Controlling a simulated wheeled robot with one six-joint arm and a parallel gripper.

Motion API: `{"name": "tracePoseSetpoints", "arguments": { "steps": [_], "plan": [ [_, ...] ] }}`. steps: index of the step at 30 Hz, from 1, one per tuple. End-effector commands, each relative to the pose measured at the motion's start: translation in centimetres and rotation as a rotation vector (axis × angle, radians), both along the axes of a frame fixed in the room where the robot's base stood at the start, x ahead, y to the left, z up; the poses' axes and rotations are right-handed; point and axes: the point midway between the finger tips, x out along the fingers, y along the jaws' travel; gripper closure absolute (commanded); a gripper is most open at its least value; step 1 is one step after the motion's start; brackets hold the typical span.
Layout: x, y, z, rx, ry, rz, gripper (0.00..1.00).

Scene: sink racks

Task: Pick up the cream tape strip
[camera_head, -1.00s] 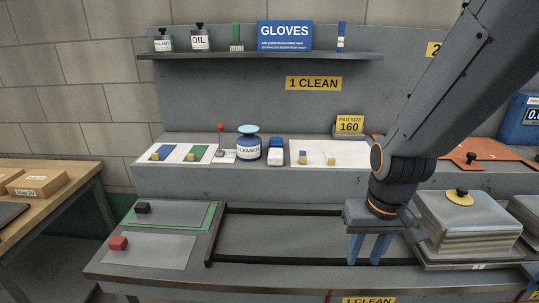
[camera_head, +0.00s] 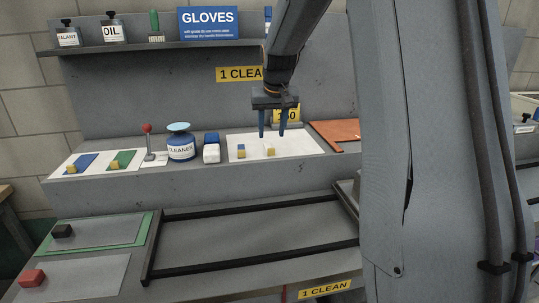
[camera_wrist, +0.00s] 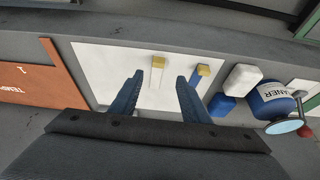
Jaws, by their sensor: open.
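The cream tape strip (camera_wrist: 155,79), with a yellow block (camera_wrist: 158,62) at one end, lies on a white sheet (camera_wrist: 110,65). In the head view the cream strip (camera_head: 265,152) is small and pale against the white sheet (camera_head: 305,146). My gripper (camera_head: 272,137) is open and empty, pointing down above the sheet near the strip. In the wrist view my gripper (camera_wrist: 160,78) has the strip showing between its two blue fingers, apart from both. The exact height of the fingertips above the strip is hard to tell.
A blue strip with a yellow block (camera_wrist: 203,71) lies beside the cream one, close to one finger. Blue and white blocks (camera_head: 211,148) and a cleaner jar (camera_head: 181,147) stand to the left. A yellow sign (camera_head: 291,115) stands behind my gripper. An orange mat (camera_head: 335,133) lies right.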

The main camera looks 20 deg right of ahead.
Motion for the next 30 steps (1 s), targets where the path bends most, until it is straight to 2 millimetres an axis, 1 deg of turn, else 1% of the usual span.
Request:
{"name": "tracePoseSetpoints", "arguments": {
  "steps": [3, 11, 18, 21, 30],
  "plan": [
    [0.8, -0.5, -0.5, -0.001, -0.003, -0.005, 0.58],
    [1.4, -0.8, -2.9, 0.000, -0.002, -0.006, 0.58],
    [2.2, -1.1, -5.9, 0.000, -0.003, -0.006, 0.58],
    [2.5, -1.1, -6.8, 0.000, -0.003, -0.006, 0.58],
    [2.7, -1.2, -7.1, -0.001, -0.005, -0.006, 0.58]
  ]
}}
